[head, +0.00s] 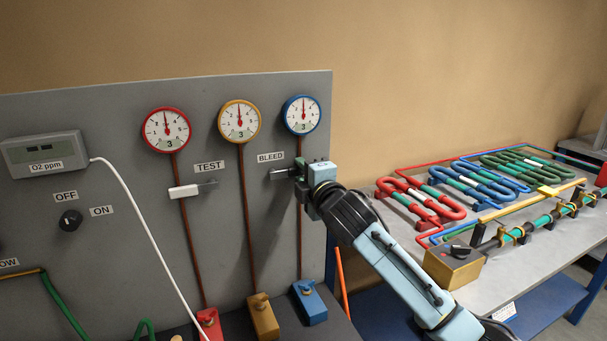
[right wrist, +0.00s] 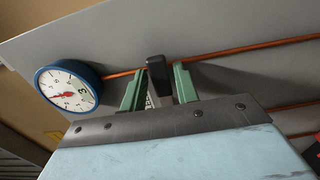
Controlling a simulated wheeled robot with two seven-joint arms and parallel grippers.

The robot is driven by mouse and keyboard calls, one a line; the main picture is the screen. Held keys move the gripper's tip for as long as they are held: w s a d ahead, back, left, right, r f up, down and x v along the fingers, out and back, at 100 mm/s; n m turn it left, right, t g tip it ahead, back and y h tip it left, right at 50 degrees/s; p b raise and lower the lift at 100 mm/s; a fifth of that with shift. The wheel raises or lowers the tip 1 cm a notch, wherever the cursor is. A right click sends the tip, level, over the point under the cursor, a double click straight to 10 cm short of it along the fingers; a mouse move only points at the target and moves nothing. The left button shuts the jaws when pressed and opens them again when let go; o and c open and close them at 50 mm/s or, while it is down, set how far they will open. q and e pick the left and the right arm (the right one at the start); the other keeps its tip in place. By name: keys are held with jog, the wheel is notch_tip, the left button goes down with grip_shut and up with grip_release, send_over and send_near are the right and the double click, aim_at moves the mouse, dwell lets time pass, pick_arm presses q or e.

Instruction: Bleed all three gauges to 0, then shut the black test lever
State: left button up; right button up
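Three round gauges hang on the grey panel in the head view: red (head: 167,130), yellow (head: 239,121) and blue (head: 301,115). Their needles point roughly straight up; the small scale numbers are hard to read. Under the TEST label is a lever with a white handle (head: 184,191), lying level to the left. My right gripper (head: 291,172) is at the lever below the BLEED label. In the right wrist view its green fingers (right wrist: 158,85) stand close on both sides of a black handle (right wrist: 157,72) and appear shut on it. The blue gauge (right wrist: 68,86) shows beside them. My left gripper is out of view.
A grey O2 meter (head: 44,154) with a white cable and a black OFF/ON knob (head: 70,219) are on the left of the panel. Red, yellow and blue blocks (head: 309,302) stand below the gauges. A table with coloured coils (head: 423,202) stands to the right.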

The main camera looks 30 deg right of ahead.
aim_at(272, 196)
grip_shut()
jog(key=shift+f, duration=0.1)
jog(key=f+m+p, duration=0.1)
jog(key=m, duration=0.2)
jog(key=a+f+m+p, duration=0.1)
jog(key=m, duration=0.2)
jog(key=f+m+p, duration=0.1)
jog(key=f+m, duration=0.1)
jog(key=m, duration=0.1)
jog(key=shift+a, duration=0.4)
jog(key=m, duration=0.2)
jog(key=a+f+m+p, duration=0.1)
jog(key=shift+w+a+f+m, duration=0.1)
jog(key=shift+a+m, duration=0.2)
jog(key=shift+m, duration=0.1)
jog(key=shift+a+f+m+p, duration=0.1)
jog(key=shift+a+m+p, duration=0.35)
jog(key=shift+m, duration=0.4)
jog(key=shift+a+f+m+p, duration=0.15)
jog(key=shift+a+m+p, duration=0.3)
jog(key=shift+m, duration=0.45)
jog(key=shift+a+f+m+p, duration=0.1)
jog(key=shift+a+m+p, duration=0.35)
jog(key=shift+m, duration=0.4)
jog(key=shift+o, duration=1.6)
grip_release()
